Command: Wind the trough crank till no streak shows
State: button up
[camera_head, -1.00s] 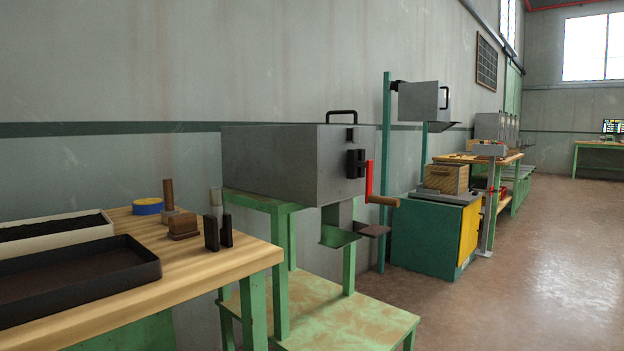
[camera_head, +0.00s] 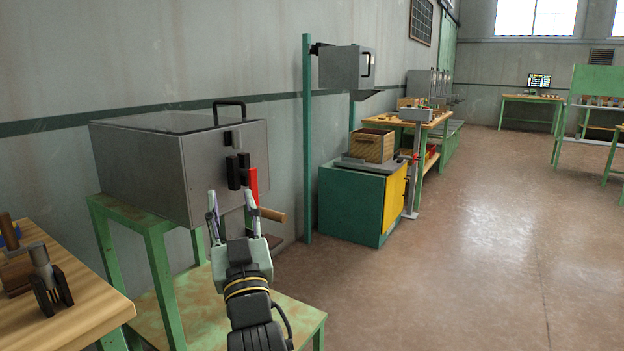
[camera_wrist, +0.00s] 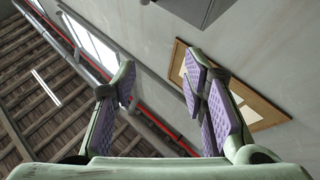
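A grey metal box (camera_head: 180,165) with a black top handle stands on a green frame at left in the head view. On its front is a crank with a red arm (camera_head: 253,183) and a wooden handle (camera_head: 272,214) sticking out to the right. My gripper (camera_head: 232,203) is open and points upward in front of the box, just left of the handle in the picture. It overlaps part of the crank and the area below. In the wrist view, my two fingers (camera_wrist: 162,75) are apart with nothing between them. No trough inside or streak can be made out.
A wooden bench (camera_head: 60,310) with small tools is at lower left. A green cabinet (camera_head: 350,205) carrying a wooden crate (camera_head: 373,146) stands beyond the box, next to a green post (camera_head: 308,140). The floor to the right is clear.

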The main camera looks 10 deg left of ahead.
jog(key=w+d+f+m+g+h+p, duration=0.1)
jog(key=w+d+f+h+p, duration=0.15)
jog(key=w+d, duration=0.3)
jog(key=w+d+f+m+g+h+p, duration=0.1)
jog(key=w+d+f+m+h+p, duration=0.15)
jog(key=w+d, duration=0.3)
jog(key=n+g+y+p, duration=0.3)
jog(key=n+g+y, duration=0.5)
jog(key=g+y, duration=0.3)
send_near(273, 215)
jog(key=w+g+h, duration=0.1)
jog(key=w, duration=0.1)
jog(key=p+x, duration=0.1)
jog(key=x, duration=0.5)
jog(key=p+x, duration=0.1)
jog(key=x, duration=0.3)
jog(key=shift+s+a+r+p, duration=0.15)
jog(key=shift+s+r+p, duration=0.1)
jog(key=shift+s+p, duration=0.05)
jog(key=shift+c, duration=0.2)
grip_shut()
